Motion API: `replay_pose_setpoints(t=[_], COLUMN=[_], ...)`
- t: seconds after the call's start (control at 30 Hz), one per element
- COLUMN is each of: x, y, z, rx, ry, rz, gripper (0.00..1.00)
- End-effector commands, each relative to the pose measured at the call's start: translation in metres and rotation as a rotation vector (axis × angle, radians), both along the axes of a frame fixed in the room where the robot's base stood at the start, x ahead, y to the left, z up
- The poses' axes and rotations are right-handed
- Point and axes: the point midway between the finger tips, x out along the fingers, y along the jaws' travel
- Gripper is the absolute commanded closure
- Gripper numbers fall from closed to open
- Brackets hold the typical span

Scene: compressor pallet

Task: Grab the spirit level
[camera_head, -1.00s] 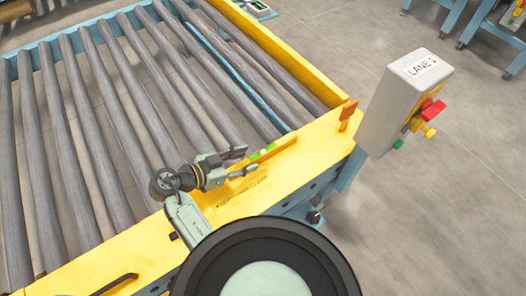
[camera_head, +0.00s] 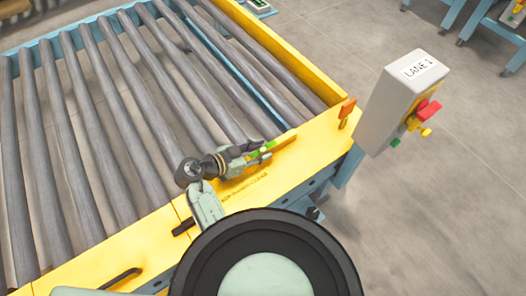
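The spirit level (camera_head: 284,141) is a thin yellow bar with bright green vials. It lies on the yellow end plate of the roller conveyor, close to the ends of the rollers. My gripper (camera_head: 262,152) is at the left part of the level, with one finger on its far side and one on its near side. The fingers look apart, with green showing between them. Whether they touch the level cannot be told. The level's left end is hidden by my gripper.
The yellow end plate (camera_head: 247,208) has dark lettering and a black handle slot (camera_head: 120,279). Grey rollers (camera_head: 115,125) fill the conveyor. An orange tab (camera_head: 346,112) stands at the corner. A grey "LANE 1" control box (camera_head: 398,105) with coloured buttons stands at right.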

Motion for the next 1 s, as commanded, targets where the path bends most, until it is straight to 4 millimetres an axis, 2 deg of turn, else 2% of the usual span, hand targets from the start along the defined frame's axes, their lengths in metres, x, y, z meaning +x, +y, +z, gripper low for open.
replay_pose_setpoints(t=[0.47,1.0], x=[-0.0001,0.0010], y=[0.0002,-0.0006], z=[0.0002,0.0020], rx=[0.000,0.000], ry=[0.000,-0.001], rz=[0.000,0.000], gripper=[1.00,1.00])
